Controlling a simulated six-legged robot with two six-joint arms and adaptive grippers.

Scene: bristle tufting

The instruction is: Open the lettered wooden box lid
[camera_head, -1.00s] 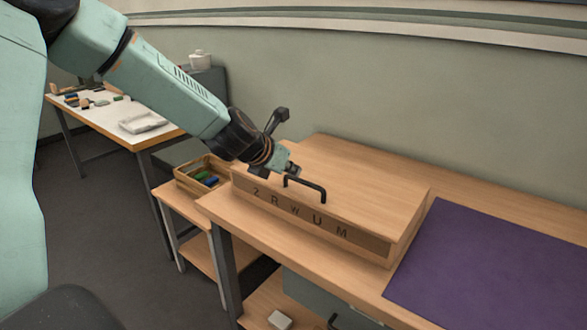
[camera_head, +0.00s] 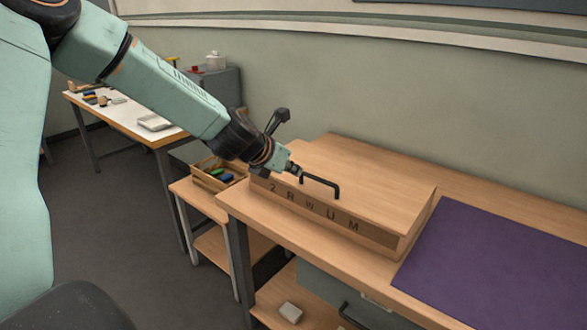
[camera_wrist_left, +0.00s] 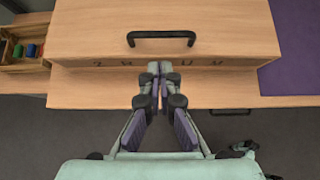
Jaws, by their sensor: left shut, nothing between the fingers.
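The lettered wooden box (camera_head: 385,236) sits on the wooden workbench with its lid (camera_head: 365,178) down. Dark letters run along its front face; some are partly covered by my gripper in the left wrist view. A black bar handle (camera_head: 322,185) stands on the lid near the front edge; it also shows in the left wrist view (camera_wrist_left: 161,36). My left gripper (camera_head: 296,171) is shut and empty, close to the handle's left end in the head view. In the left wrist view its fingertips (camera_wrist_left: 160,70) are together, below the handle and over the lettered front. My right gripper is not in view.
A purple mat (camera_head: 500,255) lies on the bench right of the box. A small wooden tray (camera_head: 218,180) with coloured items stands on a lower side table at left. A white-topped table (camera_head: 125,118) is farther back. A wall runs behind the bench.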

